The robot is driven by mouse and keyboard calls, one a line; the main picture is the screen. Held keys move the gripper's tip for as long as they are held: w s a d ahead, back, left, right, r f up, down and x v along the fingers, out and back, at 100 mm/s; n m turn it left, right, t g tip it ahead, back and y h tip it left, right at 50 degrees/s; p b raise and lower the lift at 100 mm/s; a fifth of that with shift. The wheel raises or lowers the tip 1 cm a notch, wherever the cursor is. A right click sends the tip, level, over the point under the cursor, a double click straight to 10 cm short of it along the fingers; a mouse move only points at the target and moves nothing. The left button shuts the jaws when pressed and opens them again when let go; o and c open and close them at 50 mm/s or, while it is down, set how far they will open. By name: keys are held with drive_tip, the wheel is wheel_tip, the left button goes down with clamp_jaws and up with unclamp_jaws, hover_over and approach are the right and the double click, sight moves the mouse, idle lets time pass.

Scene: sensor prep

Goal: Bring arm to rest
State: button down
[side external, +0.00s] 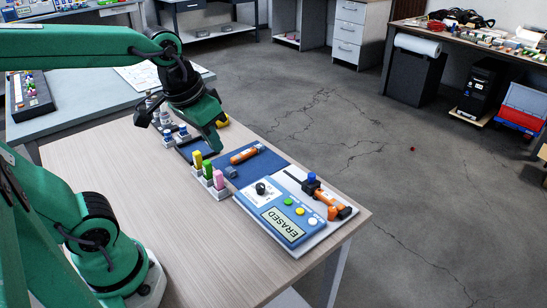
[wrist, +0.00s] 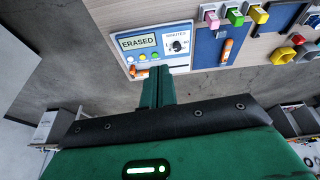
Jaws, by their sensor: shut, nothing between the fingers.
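My gripper (side external: 216,146) is green and hangs above the wooden table (side external: 128,180), pointing down over the far part of the work area. In the wrist view my gripper (wrist: 161,72) has its two narrow fingers together, with nothing between them. The height of the fingertips over the table is hard to tell. A blue-and-white device (side external: 268,222) near the table's right end has a dark knob, several round buttons and a display reading ERASED; it also shows in the wrist view (wrist: 140,29).
A blue mat (side external: 270,165) carries an orange cylinder (side external: 246,153). White holders with yellow, green and pink blocks (side external: 207,170) stand left of it. An orange-and-black tool (side external: 328,199) lies beside the device. The table's near left surface is clear; grey floor lies beyond.

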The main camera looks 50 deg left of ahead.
drive_tip(key=shift+s+a+f+m+t, duration=0.15)
drive_tip(key=shift+s+t, duration=0.15)
drive_tip(key=shift+s, duration=0.25)
drive_tip(key=shift+s+a+f+m+t, duration=0.15)
drive_tip(key=shift+s+t, duration=0.15)
drive_tip(key=shift+s, duration=0.2)
drive_tip(key=shift+s+a+f+m+t, duration=0.15)
drive_tip(key=shift+s+t, duration=0.15)
drive_tip(key=shift+s, duration=0.25)
drive_tip(key=shift+d, duration=0.1)
idle(1.5)
